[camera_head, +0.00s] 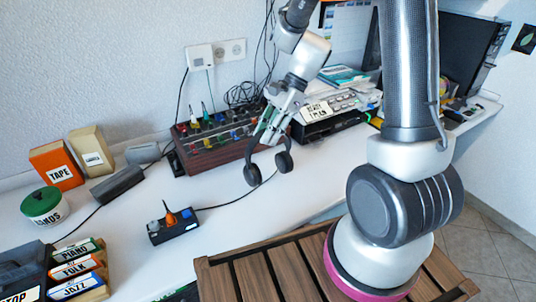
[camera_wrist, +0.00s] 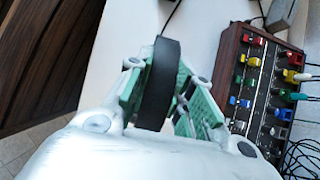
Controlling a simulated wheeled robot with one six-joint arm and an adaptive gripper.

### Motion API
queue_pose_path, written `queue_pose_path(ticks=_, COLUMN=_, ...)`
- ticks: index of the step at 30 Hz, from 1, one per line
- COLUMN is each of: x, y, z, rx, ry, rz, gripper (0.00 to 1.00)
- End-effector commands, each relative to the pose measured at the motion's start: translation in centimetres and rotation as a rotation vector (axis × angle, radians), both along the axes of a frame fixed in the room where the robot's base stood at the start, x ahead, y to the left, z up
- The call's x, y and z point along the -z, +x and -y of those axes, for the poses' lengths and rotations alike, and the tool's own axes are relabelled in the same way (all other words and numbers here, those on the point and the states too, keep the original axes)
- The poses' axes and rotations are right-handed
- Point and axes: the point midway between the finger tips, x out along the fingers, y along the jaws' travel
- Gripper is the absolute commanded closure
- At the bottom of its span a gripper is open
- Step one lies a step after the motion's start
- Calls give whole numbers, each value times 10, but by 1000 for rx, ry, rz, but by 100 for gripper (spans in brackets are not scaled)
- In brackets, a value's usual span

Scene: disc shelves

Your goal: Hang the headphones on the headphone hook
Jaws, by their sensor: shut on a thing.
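The black headphones (camera_head: 284,162) hang below my gripper (camera_head: 272,122) in the head view, with both ear cups down and above the white desk. My gripper is shut on their headband. In the wrist view the dark headband (camera_wrist: 158,82) runs between the green finger pads of my gripper (camera_wrist: 165,88). The ear cups are not clearly seen in the wrist view. I cannot make out the headphone hook in either view.
A wooden-sided mixer (camera_head: 215,150) with coloured knobs stands behind the headphones. Record sleeves (camera_head: 78,268) stand front left. A labelled device (camera_head: 325,108) is at the right.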

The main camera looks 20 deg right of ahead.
Motion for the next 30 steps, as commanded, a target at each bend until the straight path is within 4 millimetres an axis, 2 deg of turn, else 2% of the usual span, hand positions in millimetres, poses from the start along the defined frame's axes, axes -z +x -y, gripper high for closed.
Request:
queue_pose_path(ticks=12, x=46, y=0, z=0, rx=-1, ry=1, rz=-1, gripper=100)
queue_pose_path(ticks=22, x=49, y=0, z=0, rx=0, ry=1, rz=0, gripper=100)
queue_pose_path(ticks=23, x=48, y=0, z=0, rx=1, ry=0, rz=1, gripper=72)
queue_pose_path(ticks=24, x=48, y=0, z=0, rx=1, ry=0, rz=1, gripper=65)
queue_pose_path(ticks=26, x=48, y=0, z=0, rx=0, ry=0, rz=1, gripper=56)
queue_pose_path(ticks=30, x=48, y=0, z=0, rx=0, ry=0, rz=1, gripper=56)
